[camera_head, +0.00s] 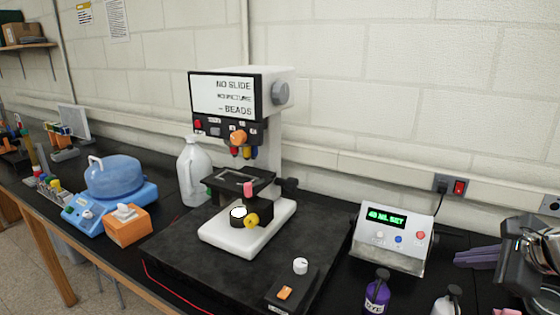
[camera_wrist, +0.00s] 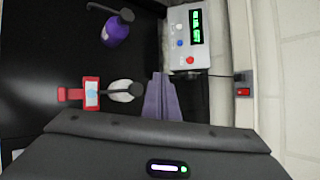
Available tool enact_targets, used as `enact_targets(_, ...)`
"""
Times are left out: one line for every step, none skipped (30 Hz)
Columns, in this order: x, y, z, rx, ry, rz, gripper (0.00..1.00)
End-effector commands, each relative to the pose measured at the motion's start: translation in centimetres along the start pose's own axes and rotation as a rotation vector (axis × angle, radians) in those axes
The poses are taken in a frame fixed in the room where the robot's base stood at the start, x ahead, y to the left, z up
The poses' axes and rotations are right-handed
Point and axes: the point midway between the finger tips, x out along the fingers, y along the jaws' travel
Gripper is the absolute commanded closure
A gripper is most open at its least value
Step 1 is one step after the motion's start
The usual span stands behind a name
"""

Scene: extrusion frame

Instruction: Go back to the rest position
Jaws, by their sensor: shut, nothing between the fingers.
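My gripper (camera_wrist: 161,80) shows in the wrist view as two purple-grey fingers lying together, shut with nothing between them. In the head view my gripper (camera_head: 457,257) is at the right edge, with its fingers pointing left beside the dispenser box. The dispenser box (camera_head: 391,236) has a green display reading what looks like "40 ML SET". It also shows beyond the fingertips in the wrist view (camera_wrist: 178,54). Most of my arm is outside the head view.
A purple dye bottle (camera_head: 376,295) and a white bottle (camera_head: 446,304) stand near my gripper. A red item (camera_wrist: 91,93) lies near the white bottle. A microscope (camera_head: 247,218) stands on a dark mat, its screen reading "NO SLIDE". The wall with a red switch (camera_head: 459,188) is behind.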

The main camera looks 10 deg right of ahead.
Motion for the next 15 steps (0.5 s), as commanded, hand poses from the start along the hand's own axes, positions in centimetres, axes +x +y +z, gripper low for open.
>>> enact_targets(0.3,0.2,0.8,-0.035,-0.001,0.005,1.0)
enact_targets(0.6,0.4,1.3,-0.06,-0.002,0.009,1.0)
enact_targets(0.9,0.6,2.0,-0.099,-0.001,0.013,1.0)
enact_targets(1.2,0.8,2.7,-0.133,-0.001,0.016,1.0)
enact_targets(1.5,1.1,3.3,-0.168,-0.001,0.02,1.0)
enact_targets(1.9,1.4,4.2,-0.217,-0.001,0.025,1.0)
enact_targets(2.2,1.7,4.9,-0.257,-0.002,0.028,1.0)
enact_targets(2.5,2.0,5.7,-0.296,-0.003,0.031,1.0)
enact_targets(2.8,2.3,6.6,-0.349,-0.003,0.033,1.0)
enact_targets(3.1,2.6,7.2,-0.388,-0.005,0.036,1.0)
enact_targets(3.3,2.9,7.9,-0.426,-0.006,0.038,1.0)
enact_targets(3.6,3.3,8.8,-0.479,-0.007,0.039,1.0)
enact_targets(3.8,3.6,9.5,-0.518,-0.009,0.04,1.0)
enact_targets(4.0,3.9,10.1,-0.556,-0.01,0.039,1.0)
enact_targets(4.2,4.4,11.0,-0.608,-0.013,0.04,1.0)
